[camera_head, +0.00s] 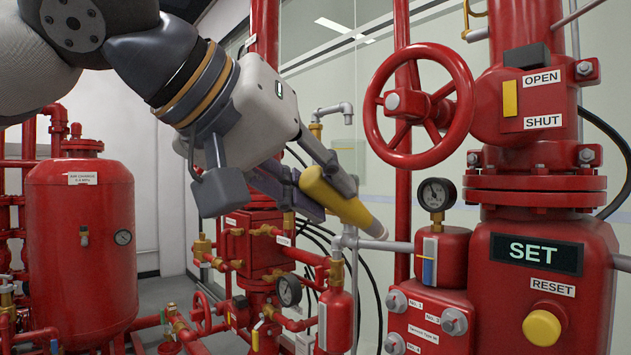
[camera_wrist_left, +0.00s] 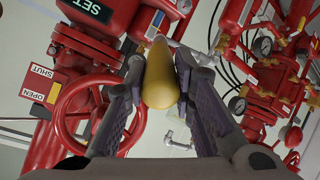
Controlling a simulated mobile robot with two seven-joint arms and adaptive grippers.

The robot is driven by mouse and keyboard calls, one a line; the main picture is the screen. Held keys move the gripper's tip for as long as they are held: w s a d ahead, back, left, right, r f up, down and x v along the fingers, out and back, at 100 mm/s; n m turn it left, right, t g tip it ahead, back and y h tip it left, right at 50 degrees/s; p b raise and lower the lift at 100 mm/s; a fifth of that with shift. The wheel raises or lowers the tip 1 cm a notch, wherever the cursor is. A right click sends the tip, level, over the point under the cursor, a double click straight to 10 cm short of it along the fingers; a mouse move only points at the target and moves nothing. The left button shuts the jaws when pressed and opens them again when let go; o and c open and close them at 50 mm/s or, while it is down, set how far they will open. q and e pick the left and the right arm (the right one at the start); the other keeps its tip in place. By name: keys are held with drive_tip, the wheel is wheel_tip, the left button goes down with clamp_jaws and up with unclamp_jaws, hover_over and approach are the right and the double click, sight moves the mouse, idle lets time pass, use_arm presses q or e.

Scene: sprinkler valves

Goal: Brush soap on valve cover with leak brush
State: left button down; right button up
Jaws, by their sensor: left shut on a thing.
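My left gripper (camera_head: 326,186) comes in from the upper left and is shut on the yellow handle of the leak brush (camera_head: 342,202). The brush tilts down to the right, its pale tip (camera_head: 376,230) in front of the glass wall, left of the red valve body (camera_head: 543,262) with the SET panel. It looks apart from that body. In the left wrist view the yellow handle (camera_wrist_left: 160,82) lies between both fingers, its far end toward the top. The valve body also shows there (camera_wrist_left: 105,22). I cannot tell which surface is the valve cover. My right gripper is not in view.
A red handwheel (camera_head: 420,105) stands right of the gripper, above a pressure gauge (camera_head: 436,194). Red pipework with brass fittings and a small gauge (camera_head: 289,290) sits below the gripper. A red tank (camera_head: 80,240) stands at the left. Thin pipes and black hoses run behind.

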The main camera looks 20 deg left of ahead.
use_arm(q)
drive_tip(key=w+d+f, duration=0.5)
drive_tip(key=w+f, duration=0.2)
drive_tip(key=f, duration=0.2)
drive_tip(key=shift+w+d+f, duration=0.15)
drive_tip(key=shift+w+d, duration=0.1)
drive_tip(key=shift+w, duration=0.05)
idle(0.6)
idle(1.2)
drive_tip(key=shift+s+a+r, duration=1)
drive_tip(key=shift+s+r, duration=0.35)
drive_tip(key=shift+r, duration=0.35)
drive_tip(key=shift+s+a+r, duration=0.95)
drive_tip(key=shift+s+r, duration=0.45)
drive_tip(key=shift+r, duration=0.25)
drive_tip(key=shift+s+a+r, duration=1)
drive_tip(key=shift+s+r, duration=0.35)
drive_tip(key=shift+r, duration=0.35)
